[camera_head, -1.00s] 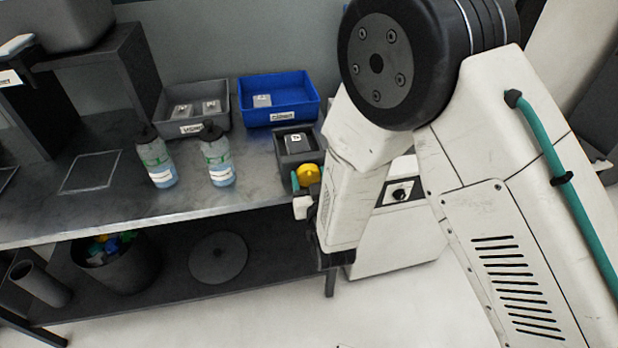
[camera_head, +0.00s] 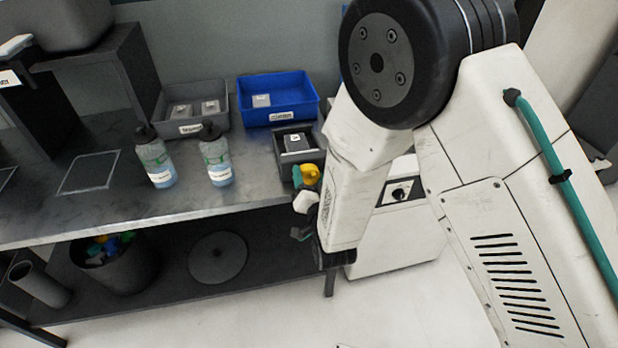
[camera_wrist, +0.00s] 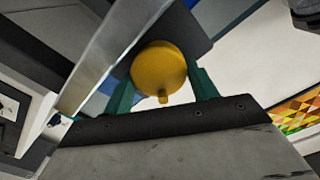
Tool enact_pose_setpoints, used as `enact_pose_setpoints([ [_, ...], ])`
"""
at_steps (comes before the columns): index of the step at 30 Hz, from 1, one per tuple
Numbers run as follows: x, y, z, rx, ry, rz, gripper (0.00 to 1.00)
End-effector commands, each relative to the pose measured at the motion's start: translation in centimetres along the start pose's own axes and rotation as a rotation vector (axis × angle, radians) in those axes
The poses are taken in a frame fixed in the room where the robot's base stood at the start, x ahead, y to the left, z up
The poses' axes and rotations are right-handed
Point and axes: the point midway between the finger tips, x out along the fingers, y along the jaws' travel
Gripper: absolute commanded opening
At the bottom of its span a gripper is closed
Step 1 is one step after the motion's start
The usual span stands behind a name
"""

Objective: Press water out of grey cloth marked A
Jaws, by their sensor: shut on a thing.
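The grey cloth (camera_head: 301,146) lies in a small dark grey tray (camera_head: 285,174) near the table's front right; a white label with a dark mark is on it, too small to read surely. My gripper (camera_head: 304,180) is at the table's front edge beside this tray, partly hidden by my arm. It is shut on a yellow round-ended tool (camera_head: 311,174). In the wrist view the yellow tool (camera_wrist: 159,68) sits between the two teal fingers of my gripper (camera_wrist: 163,84), with a dark flat part behind it. Whether the tool touches the cloth cannot be seen.
Two labelled bottles (camera_head: 155,160) (camera_head: 216,158) stand left of the tray. Behind are a grey bin (camera_head: 194,127) and a blue bin (camera_head: 279,112), each holding grey cloths. A dark bucket (camera_head: 122,268) stands on the lower shelf. The table's left middle is mostly clear.

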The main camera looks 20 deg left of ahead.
Motion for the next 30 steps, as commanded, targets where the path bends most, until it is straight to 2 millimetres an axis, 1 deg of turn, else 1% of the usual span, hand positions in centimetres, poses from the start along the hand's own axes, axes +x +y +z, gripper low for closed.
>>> enact_pose_setpoints([
  [9,-0.04,0.02,0.07,0.126,-0.002,-0.002,0.35],
  [25,-0.05,0.03,0.09,0.149,-0.003,-0.002,0.35],
  [26,-0.05,0.03,0.09,0.149,-0.003,-0.002,0.63],
  [27,-0.05,0.04,0.09,0.149,-0.002,-0.002,0.75],
  [28,-0.05,0.04,0.09,0.149,-0.002,-0.001,0.79],
  [30,-0.04,0.08,0.07,0.149,-0.002,-0.001,0.79],
])
